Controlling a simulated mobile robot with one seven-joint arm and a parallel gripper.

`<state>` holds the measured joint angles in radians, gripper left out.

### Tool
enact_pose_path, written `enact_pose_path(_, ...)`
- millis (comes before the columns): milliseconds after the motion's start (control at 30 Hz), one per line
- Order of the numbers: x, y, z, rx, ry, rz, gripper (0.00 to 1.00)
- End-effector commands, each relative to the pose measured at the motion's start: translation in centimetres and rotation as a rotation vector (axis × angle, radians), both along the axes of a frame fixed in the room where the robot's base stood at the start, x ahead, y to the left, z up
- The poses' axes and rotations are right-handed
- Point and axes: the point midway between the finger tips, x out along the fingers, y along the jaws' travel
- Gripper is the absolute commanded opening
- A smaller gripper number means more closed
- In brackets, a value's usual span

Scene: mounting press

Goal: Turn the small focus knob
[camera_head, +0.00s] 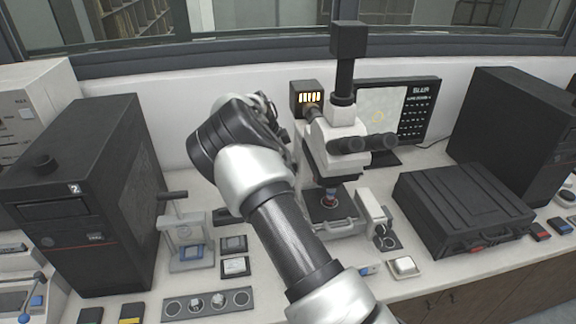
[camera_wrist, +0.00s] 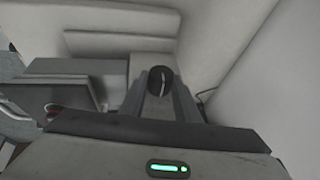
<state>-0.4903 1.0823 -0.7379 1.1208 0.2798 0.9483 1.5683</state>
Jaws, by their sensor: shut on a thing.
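The microscope (camera_head: 337,140) stands on the bench right of centre in the head view, white with black eyepieces and a black camera on top. In the wrist view a small round black knob (camera_wrist: 161,81) with a light line across it sits between the two fingers of my gripper (camera_wrist: 162,88). The gripper is shut on this knob, at the side of a pale body. In the head view my arm reaches to the left side of the microscope and hides the gripper and the knob.
A black computer case (camera_head: 95,200) stands at the left and a black carrying case (camera_head: 460,207) at the right. A monitor (camera_head: 418,110) stands behind the microscope. A tray with round wells (camera_head: 208,304) and small blocks lie at the front. A white wall runs close behind.

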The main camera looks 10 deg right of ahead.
Motion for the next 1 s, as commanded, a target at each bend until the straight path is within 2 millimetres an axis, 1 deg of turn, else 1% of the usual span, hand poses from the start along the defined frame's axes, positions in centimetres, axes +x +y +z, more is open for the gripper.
enact_pose_path(300, 0.70, 0.08, -0.03, 0.000, 0.157, 0.005, 0.07)
enact_pose_path(500, 0.67, 0.09, -0.02, 0.001, 0.224, 0.005, 0.07)
enact_pose_path(933, 0.53, 0.12, 0.12, 0.002, 0.243, 0.002, 0.07)
enact_pose_path(967, 0.52, 0.11, 0.12, 0.002, 0.243, 0.002, 0.32)
enact_pose_path(1000, 0.52, 0.11, 0.12, 0.002, 0.243, 0.002, 0.39)
